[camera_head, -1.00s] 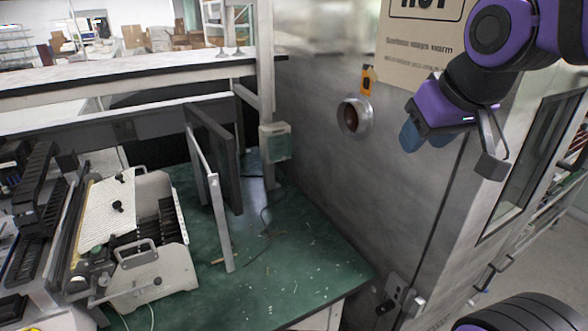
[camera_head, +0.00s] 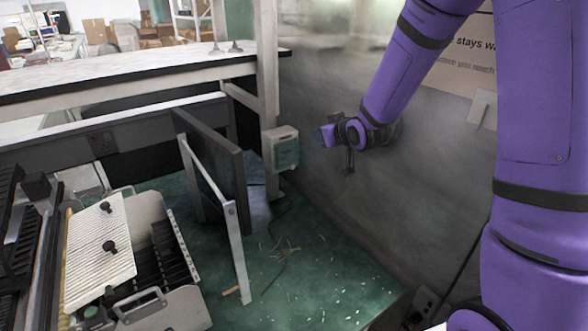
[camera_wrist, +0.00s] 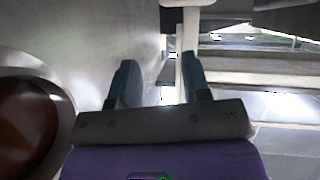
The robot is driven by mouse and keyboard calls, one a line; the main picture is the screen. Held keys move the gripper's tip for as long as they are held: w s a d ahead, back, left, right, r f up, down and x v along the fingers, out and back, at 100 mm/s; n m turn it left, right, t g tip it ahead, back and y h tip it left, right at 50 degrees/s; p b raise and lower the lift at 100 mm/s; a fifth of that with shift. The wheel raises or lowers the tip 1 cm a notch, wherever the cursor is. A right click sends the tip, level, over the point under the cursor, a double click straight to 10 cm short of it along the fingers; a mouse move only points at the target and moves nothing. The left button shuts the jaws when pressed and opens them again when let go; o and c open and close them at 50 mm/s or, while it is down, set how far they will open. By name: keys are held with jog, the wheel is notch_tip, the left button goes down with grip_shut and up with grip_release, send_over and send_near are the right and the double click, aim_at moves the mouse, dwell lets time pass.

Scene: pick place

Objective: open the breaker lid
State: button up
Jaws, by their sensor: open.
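The breaker (camera_head: 281,147) is a small pale grey box with a translucent teal lid (camera_head: 287,154), fixed to the upright post above the green bench. The lid appears to lie flat over its front. My gripper (camera_head: 318,137) is just right of the breaker, pointing left toward it, with a visible gap between them. In the wrist view my gripper (camera_wrist: 160,75) has its two dark teal fingers apart with nothing held. I cannot make out the breaker clearly in the wrist view.
A grey metal wall (camera_head: 375,205) stands close on the right. A round port with a brown inside (camera_wrist: 25,125) is at the left of the wrist view. Upright panels (camera_head: 215,170) stand left of the breaker, beside a white machine (camera_head: 130,260). The green bench (camera_head: 320,270) has scattered debris.

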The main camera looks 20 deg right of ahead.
jog(key=w+a+f+t+y, duration=0.2)
jog(key=w+f, duration=0.1)
jog(key=f, duration=0.7)
jog(key=t+y, duration=0.2)
send_near(293, 167)
jog(key=x, duration=0.9)
jog(key=shift+w, duration=0.25)
grip_shut()
